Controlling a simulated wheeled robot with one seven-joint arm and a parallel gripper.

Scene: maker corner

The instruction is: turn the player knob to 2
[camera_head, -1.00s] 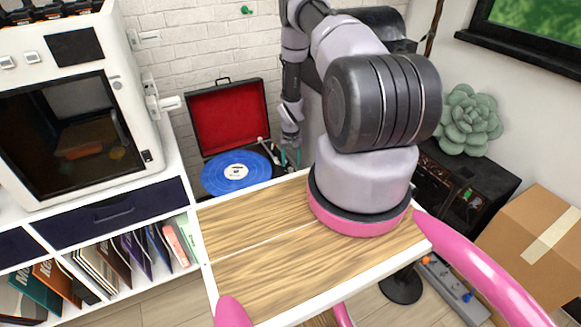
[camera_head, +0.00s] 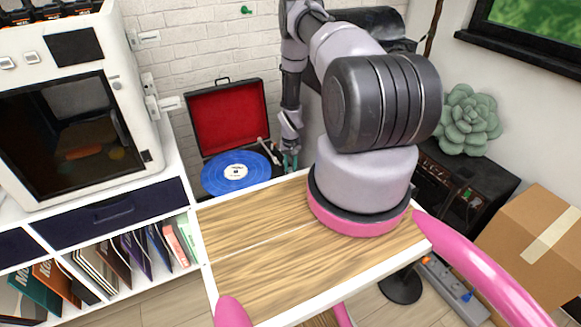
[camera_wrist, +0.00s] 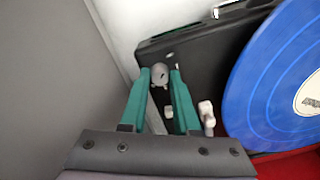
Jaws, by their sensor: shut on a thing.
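The record player (camera_head: 226,122) stands open by the brick wall in the head view, with a red-lined lid and a blue record (camera_head: 234,172). In the wrist view the blue record (camera_wrist: 280,85) is at the right. My gripper (camera_head: 289,158) is at the player's right side in the head view. In the wrist view the two teal fingers of my gripper (camera_wrist: 160,72) are shut on a small grey round knob (camera_wrist: 159,74) at the corner of the black player deck (camera_wrist: 205,55). I cannot read any number or mark by the knob.
The pale tonearm (camera_wrist: 207,115) lies close to the right finger in the wrist view. A grey surface (camera_wrist: 60,80) fills the left of that view. A wooden-topped table (camera_head: 260,240) and a shelf of records (camera_head: 130,250) are in front of the player.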

